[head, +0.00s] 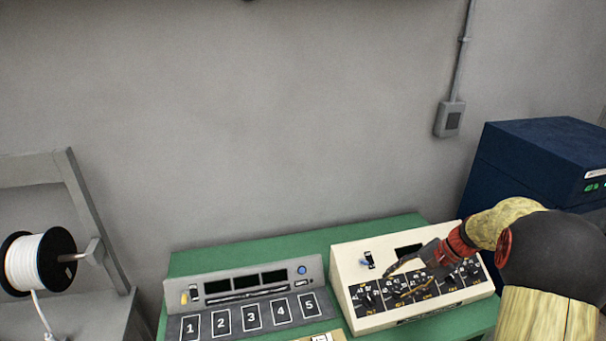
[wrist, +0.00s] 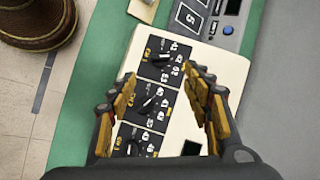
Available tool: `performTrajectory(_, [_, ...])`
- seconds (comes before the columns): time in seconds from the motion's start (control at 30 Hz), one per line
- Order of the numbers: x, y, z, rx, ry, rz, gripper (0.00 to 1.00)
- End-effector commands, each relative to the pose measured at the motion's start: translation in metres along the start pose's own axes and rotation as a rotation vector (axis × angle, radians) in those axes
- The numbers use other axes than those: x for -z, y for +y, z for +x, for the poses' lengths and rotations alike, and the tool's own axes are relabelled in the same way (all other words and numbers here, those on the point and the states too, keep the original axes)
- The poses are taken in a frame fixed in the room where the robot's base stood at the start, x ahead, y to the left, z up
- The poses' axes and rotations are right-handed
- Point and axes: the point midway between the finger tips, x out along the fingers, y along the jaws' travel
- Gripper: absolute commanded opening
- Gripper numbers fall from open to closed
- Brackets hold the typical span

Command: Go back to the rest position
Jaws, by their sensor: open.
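My gripper (head: 398,280) is at the cream box with dials (head: 345,262), on the right of the green bench. In the wrist view my gripper (wrist: 163,82) is open, with its two fingers apart and nothing between them. The fingers are over the cream box's black dial panel (wrist: 150,100), where several knobs with white numbers show. I cannot tell whether a fingertip touches the box. In the head view my arm comes in from the right and hides part of the box's panel.
A grey panel with numbered slots (head: 248,319) lies left of the cream box on the green bench (head: 385,228). A dark blue cabinet (head: 530,150) stands behind my arm at right. A white spool (head: 40,262) hangs at far left. The space above the bench is clear.

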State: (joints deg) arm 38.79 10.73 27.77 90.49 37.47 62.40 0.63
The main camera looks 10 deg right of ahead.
Motion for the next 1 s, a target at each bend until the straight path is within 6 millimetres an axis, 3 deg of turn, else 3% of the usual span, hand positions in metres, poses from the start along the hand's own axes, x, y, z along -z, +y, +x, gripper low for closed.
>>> performTrajectory(0.17, [-0.004,0.024,0.009,-0.059,0.001,-0.012,0.50])
performTrajectory(0.27, [-0.021,0.050,0.011,-0.124,-0.003,-0.032,0.50])
performTrajectory(0.4, [-0.059,0.065,-0.002,-0.219,0.026,-0.127,0.50])
performTrajectory(1.0, [-0.253,0.076,-0.047,-0.456,0.280,-0.804,0.50])
